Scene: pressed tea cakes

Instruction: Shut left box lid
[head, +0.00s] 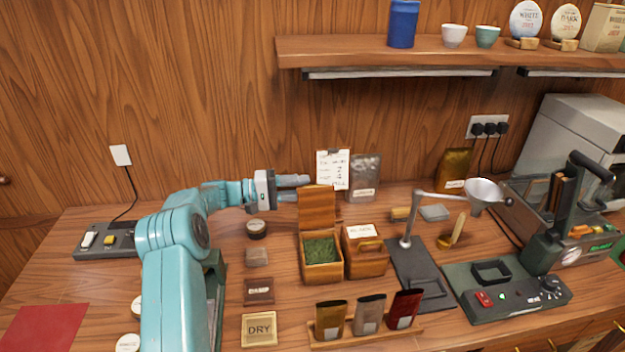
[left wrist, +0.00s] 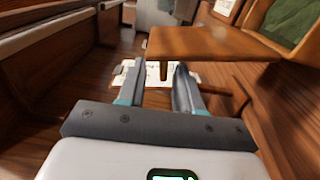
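The left box (head: 321,272) is a wooden box filled with green leaf tea (head: 320,249). Its lid (head: 317,207) stands raised, about upright, at the back of the box. My left gripper (head: 306,188) is level with the top of the lid, at its upper left, with its fingers pointing right. The fingers are apart with nothing between them. In the left wrist view the lid (left wrist: 215,42) lies above and right of the fingers (left wrist: 155,80), with green tea beyond it. I cannot tell whether a finger touches the lid. My right gripper is not in view.
A second wooden box (head: 365,263) with a closed, labelled lid stands close on the right. A clipboard card (head: 333,169) and a silver pouch (head: 365,178) stand behind. Pouches on a wooden stand (head: 365,334) are in front. A funnel stand (head: 409,242) is farther right.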

